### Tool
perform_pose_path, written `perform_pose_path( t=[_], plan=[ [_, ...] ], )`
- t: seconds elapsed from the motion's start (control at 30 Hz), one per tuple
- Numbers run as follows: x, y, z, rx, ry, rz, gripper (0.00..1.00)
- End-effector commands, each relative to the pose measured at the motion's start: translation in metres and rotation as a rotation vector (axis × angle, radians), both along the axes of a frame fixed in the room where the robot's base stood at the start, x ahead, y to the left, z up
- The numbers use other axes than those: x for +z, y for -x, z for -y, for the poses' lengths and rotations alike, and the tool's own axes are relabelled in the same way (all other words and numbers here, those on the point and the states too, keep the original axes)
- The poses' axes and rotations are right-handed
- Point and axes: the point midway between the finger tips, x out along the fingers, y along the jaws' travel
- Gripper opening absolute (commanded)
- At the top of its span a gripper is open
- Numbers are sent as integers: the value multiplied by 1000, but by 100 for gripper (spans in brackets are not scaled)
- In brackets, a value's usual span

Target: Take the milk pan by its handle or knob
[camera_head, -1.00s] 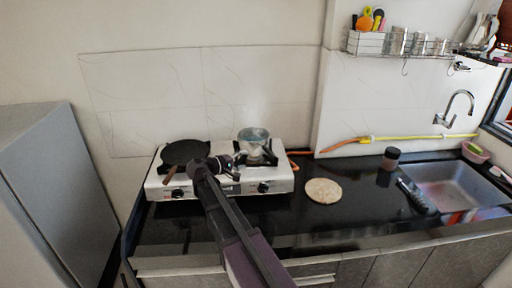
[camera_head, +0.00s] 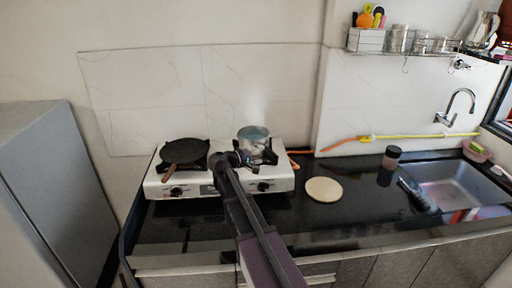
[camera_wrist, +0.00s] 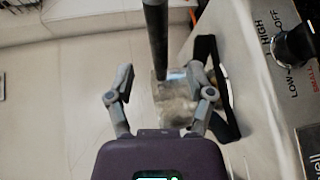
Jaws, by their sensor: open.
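The milk pan (camera_head: 253,134) is a small greyish, see-through-looking pot on the right burner of the stove, with faint steam above it. In the wrist view its greyish body (camera_wrist: 180,112) shows between and beyond the fingers. A long dark rod (camera_wrist: 156,40), which looks like its handle, runs from the top edge down to the pan, in line with the gap between the fingers. My gripper (camera_wrist: 163,84) is open with a finger on each side of that gap. In the head view my gripper (camera_head: 243,158) is at the pan's front left; contact cannot be told.
The white stove (camera_head: 210,184) also carries a dark frying pan (camera_head: 184,151) on its left burner. A control knob (camera_wrist: 294,45) is at the right in the wrist view. A round pale board (camera_head: 324,189) lies on the black counter. A jar (camera_head: 391,158) stands near the sink (camera_head: 444,184).

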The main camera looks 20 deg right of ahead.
Motion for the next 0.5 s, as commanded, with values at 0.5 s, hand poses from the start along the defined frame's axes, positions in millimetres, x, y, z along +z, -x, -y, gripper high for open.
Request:
perform_pose_path(
  t=[0.5],
  plan=[
    [-1,-1,6,0,0,0,69]
  ],
)
